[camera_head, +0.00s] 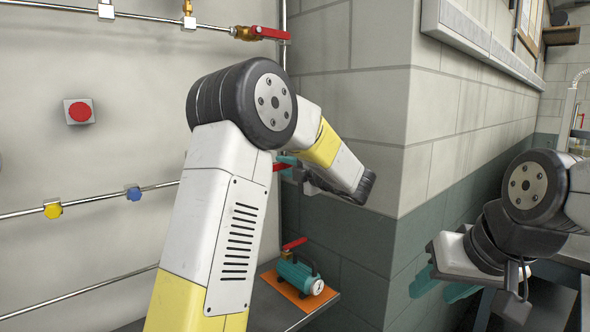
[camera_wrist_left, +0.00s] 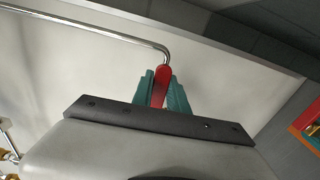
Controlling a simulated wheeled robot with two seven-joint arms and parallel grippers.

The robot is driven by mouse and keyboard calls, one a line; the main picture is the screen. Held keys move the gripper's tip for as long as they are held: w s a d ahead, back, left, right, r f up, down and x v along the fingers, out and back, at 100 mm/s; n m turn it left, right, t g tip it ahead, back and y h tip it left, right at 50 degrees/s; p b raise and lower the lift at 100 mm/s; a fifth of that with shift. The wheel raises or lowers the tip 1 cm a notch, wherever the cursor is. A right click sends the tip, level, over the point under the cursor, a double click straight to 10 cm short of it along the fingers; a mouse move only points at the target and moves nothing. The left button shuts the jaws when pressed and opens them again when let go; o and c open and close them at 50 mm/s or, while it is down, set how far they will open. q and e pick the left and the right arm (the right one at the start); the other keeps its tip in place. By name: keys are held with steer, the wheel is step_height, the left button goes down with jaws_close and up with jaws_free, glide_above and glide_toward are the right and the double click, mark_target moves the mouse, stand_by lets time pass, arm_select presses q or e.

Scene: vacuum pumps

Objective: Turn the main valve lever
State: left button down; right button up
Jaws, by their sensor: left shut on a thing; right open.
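A red lever (camera_wrist_left: 161,84) stands between the teal fingers of my left gripper (camera_wrist_left: 163,90) in the left wrist view, at the bent end of a metal pipe. My left gripper is shut on this lever. In the head view my left gripper (camera_head: 287,165) is by the wall corner, mostly behind my own arm, and only a small red part of the lever (camera_head: 280,167) shows. The valve body is hidden. My right gripper (camera_head: 441,288) is open and empty at the lower right, apart from the lever.
Another red valve lever (camera_head: 272,33) is on the upper pipe. A teal pump (camera_head: 299,276) with a red lever (camera_head: 294,243) stands on an orange mat (camera_head: 285,287) below. A red button (camera_head: 79,111) is on the left wall. The wall corner (camera_head: 405,140) juts out between my arms.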

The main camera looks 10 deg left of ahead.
arm_select(q)
steer(key=c, duration=1.3)
jaws_free()
steer(key=shift+f, duration=0.15)
steer(key=shift+o, duration=0.2)
steer(key=shift+s, duration=0.1)
steer(key=shift+v, duration=0.95)
steer(key=v, duration=0.6)
